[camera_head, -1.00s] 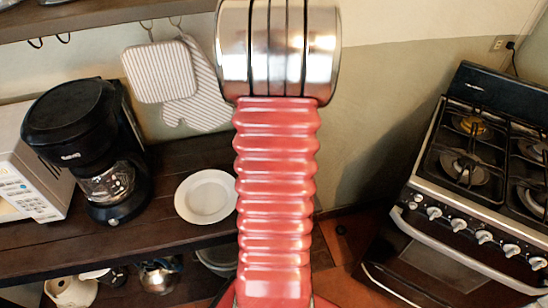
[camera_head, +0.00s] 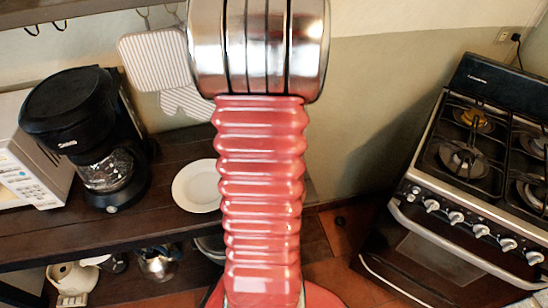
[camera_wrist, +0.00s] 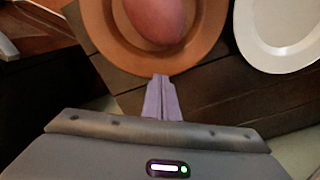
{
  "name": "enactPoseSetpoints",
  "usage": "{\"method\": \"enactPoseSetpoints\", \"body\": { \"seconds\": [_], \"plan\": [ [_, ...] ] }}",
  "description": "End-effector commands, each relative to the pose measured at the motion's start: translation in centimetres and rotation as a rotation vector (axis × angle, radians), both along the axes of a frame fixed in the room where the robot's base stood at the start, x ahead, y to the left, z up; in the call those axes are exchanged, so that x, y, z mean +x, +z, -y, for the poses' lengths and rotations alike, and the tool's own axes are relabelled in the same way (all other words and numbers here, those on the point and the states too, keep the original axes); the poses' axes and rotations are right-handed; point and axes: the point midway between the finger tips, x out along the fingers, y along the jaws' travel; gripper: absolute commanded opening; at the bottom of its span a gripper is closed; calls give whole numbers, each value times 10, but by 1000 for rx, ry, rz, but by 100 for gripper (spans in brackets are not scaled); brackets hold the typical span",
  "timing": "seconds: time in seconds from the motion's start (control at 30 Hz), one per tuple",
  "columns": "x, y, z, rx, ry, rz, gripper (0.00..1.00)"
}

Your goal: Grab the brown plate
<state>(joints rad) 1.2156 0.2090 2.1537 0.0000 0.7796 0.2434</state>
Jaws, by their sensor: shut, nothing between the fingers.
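The brown plate (camera_wrist: 200,45) is at the top of the wrist view, cut off by the frame edge, on a dark wooden surface. A reddish, rounded item (camera_wrist: 155,20) lies on it. My gripper (camera_wrist: 162,82) is shut and empty. Its fingertips show at the plate's near rim; I cannot tell whether they touch it. In the head view I do not see the brown plate or my fingers; my red arm covers the middle of the picture.
A white plate (camera_head: 197,186) lies on the dark wooden shelf (camera_head: 170,218); it also shows to the right in the wrist view (camera_wrist: 285,62). A black coffee maker (camera_head: 85,135) and a microwave (camera_head: 28,175) stand left. A stove (camera_head: 455,180) stands right.

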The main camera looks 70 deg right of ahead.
Motion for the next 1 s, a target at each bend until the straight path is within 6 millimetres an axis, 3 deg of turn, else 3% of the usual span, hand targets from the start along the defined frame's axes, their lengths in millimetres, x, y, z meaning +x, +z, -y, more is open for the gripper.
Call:
{"method": "enactPoseSetpoints", "body": {
  "seconds": [0.27,0.7,1.0],
  "plan": [
    [1,23,1,-4,2,1,0],
    [3,90,-1,-3,10,1,0],
    [5,99,-2,0,15,0,0]
  ]
}}
